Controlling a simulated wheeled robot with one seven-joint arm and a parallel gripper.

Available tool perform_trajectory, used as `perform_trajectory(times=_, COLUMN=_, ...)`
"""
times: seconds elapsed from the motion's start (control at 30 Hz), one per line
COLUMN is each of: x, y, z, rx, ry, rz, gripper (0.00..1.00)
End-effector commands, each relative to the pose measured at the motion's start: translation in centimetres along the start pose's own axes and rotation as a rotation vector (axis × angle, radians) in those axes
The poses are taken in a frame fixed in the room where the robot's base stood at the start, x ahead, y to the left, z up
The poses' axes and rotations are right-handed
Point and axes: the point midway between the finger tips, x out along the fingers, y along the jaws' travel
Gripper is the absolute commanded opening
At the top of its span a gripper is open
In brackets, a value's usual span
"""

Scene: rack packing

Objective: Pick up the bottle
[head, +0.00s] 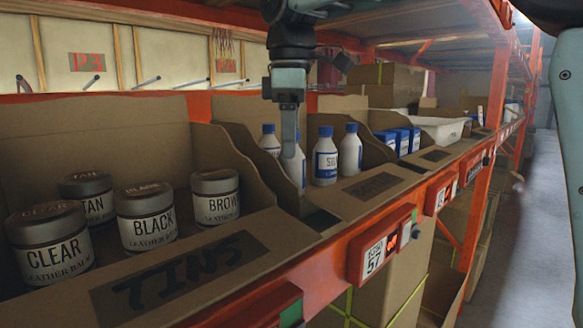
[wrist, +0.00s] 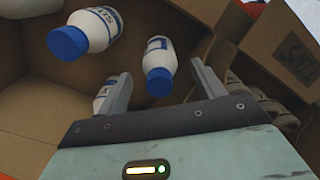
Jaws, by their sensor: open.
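White bottles with blue caps and blue labels stand in a cardboard bin. In the head view, two stand right of my gripper (head: 290,152), a nearer bottle (head: 325,160) and another bottle (head: 350,152). One bottle (head: 269,141) is behind it to the left, and one is mostly hidden behind its finger. In the wrist view, my gripper (wrist: 161,68) is open, with a bottle (wrist: 158,58) seen in the gap between the fingers. I cannot tell whether they touch it. Another bottle (wrist: 92,32) is at upper left, and one (wrist: 102,98) is partly hidden by the left finger.
Cardboard bin walls (head: 228,158) rise left of the bottles. Several leather balm jars (head: 147,218) fill the left bin. Blue boxes (head: 398,140) stand in the bin to the right. The orange shelf beam (head: 330,262) runs along the front, and an upper shelf is overhead.

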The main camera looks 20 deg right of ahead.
Motion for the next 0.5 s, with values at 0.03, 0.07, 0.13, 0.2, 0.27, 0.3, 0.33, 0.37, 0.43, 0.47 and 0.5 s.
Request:
perform_trajectory(times=0.03, x=0.7, y=0.0, z=0.0, rx=0.000, ry=-0.002, rz=-0.002, gripper=0.68)
perform_trajectory(times=0.07, x=1.0, y=0.0, z=0.0, rx=0.000, ry=-0.002, rz=-0.002, gripper=0.68)
perform_trajectory(times=0.13, x=1.6, y=0.0, z=0.0, rx=0.000, ry=-0.001, rz=-0.001, gripper=0.68)
perform_trajectory(times=0.2, x=2.0, y=-0.1, z=0.0, rx=0.000, ry=-0.001, rz=-0.001, gripper=0.68)
perform_trajectory(times=0.27, x=2.1, y=0.0, z=0.0, rx=0.000, ry=0.000, rz=0.000, gripper=0.68)
perform_trajectory(times=0.3, x=2.1, y=0.0, z=0.0, rx=0.000, ry=0.000, rz=0.000, gripper=0.68)
perform_trajectory(times=0.33, x=2.1, y=0.0, z=0.0, rx=0.000, ry=0.000, rz=0.000, gripper=0.68)
perform_trajectory(times=0.37, x=2.1, y=0.0, z=0.0, rx=0.000, ry=0.000, rz=0.000, gripper=0.68)
perform_trajectory(times=0.43, x=2.1, y=0.0, z=0.0, rx=0.000, ry=0.000, rz=0.000, gripper=0.65)
perform_trajectory(times=0.47, x=2.0, y=0.0, z=0.0, rx=0.000, ry=0.000, rz=0.000, gripper=0.57)
perform_trajectory(times=0.5, x=2.0, y=0.0, z=0.0, rx=0.000, ry=0.000, rz=0.000, gripper=0.46)
